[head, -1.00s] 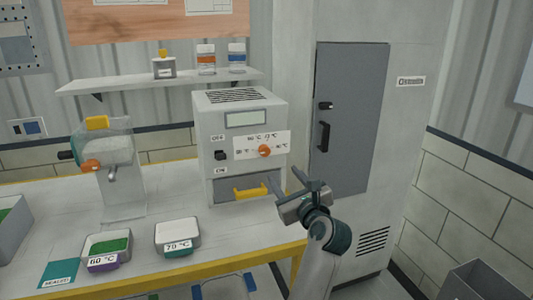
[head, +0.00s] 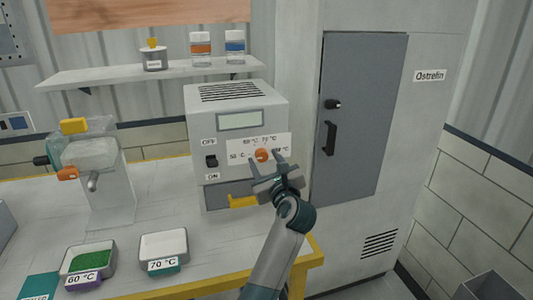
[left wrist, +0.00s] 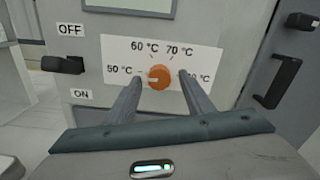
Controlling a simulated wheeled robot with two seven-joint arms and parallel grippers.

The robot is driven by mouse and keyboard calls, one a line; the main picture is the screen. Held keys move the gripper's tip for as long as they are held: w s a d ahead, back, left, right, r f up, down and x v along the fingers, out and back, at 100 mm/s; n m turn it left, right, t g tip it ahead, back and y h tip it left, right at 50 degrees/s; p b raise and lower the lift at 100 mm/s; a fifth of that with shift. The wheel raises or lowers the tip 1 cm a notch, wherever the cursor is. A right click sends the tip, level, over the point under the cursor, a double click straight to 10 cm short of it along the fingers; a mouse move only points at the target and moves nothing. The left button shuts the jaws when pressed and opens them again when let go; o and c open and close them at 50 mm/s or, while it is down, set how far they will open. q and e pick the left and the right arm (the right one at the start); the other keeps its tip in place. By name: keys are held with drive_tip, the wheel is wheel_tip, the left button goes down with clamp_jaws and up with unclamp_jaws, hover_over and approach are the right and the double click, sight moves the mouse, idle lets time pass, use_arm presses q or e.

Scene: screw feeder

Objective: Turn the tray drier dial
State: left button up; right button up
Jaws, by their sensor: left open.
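The tray drier (head: 230,115) is a pale box on the bench with a display at the top and a yellow-handled drawer below. Its orange dial (head: 262,155) sits on a white label; the dial also shows in the left wrist view (left wrist: 159,77), with 50, 60 and 70 °C marks and a partly hidden fourth mark. My left gripper (head: 266,160) is open in front of the dial. In the left wrist view its two fingers (left wrist: 157,85) lie either side of the dial; I cannot tell whether they touch it. My right gripper is not in view.
A black OFF/ON switch (head: 211,161) is left of the dial. A 70 °C tray (head: 163,244) and a 60 °C tray of green pellets (head: 88,261) stand on the bench. A tall grey cabinet (head: 360,120) rises at the right.

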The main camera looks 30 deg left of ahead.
use_arm(q)
drive_tip(key=shift+w+a, duration=0.25)
drive_tip(key=shift+a, duration=0.1)
drive_tip(key=shift+r, duration=0.1)
drive_tip(key=c, duration=1.1)
drive_tip(key=shift+o, duration=0.2)
